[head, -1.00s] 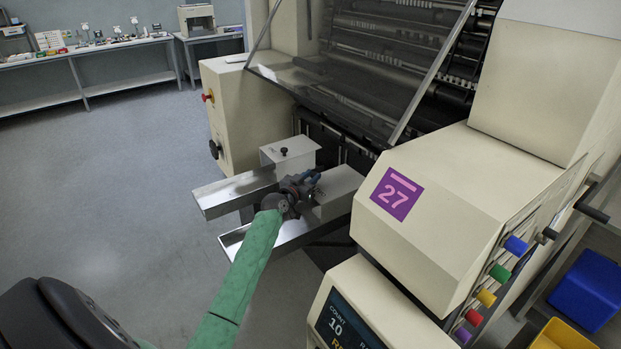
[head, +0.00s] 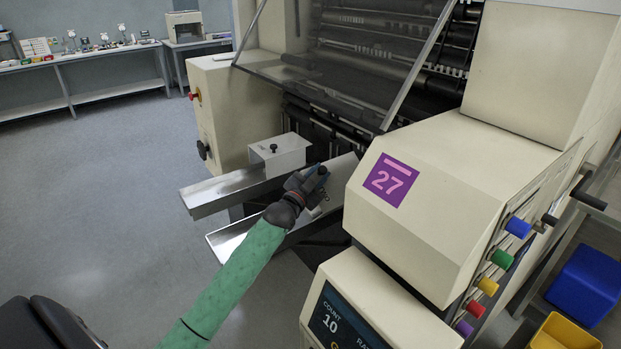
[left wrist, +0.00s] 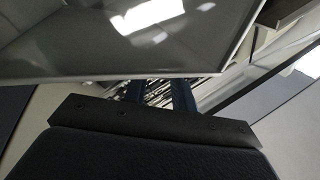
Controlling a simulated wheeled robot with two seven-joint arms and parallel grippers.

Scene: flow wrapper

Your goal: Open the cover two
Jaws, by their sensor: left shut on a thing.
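The far white cover (head: 287,158) with a black knob (head: 273,148) sits across the far metal rail, seemingly closed. The near cover (head: 340,180) is at the near rail, partly behind my left gripper; its surface looks greyer and tilted, but how far it is raised I cannot tell. My left gripper (head: 318,174) reaches in from the lower left and is shut on the near cover's black knob (head: 323,170). In the left wrist view the dark blue fingers (left wrist: 160,94) show below a shiny grey panel, and the knob is hidden. My right gripper is not in view.
The cream machine housing with the purple 27 label (head: 391,180) stands close on the right, above a count display (head: 335,318). A slanted clear guard (head: 310,80) hangs above the rollers. Metal rails (head: 222,192) jut left. Floor at left is free.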

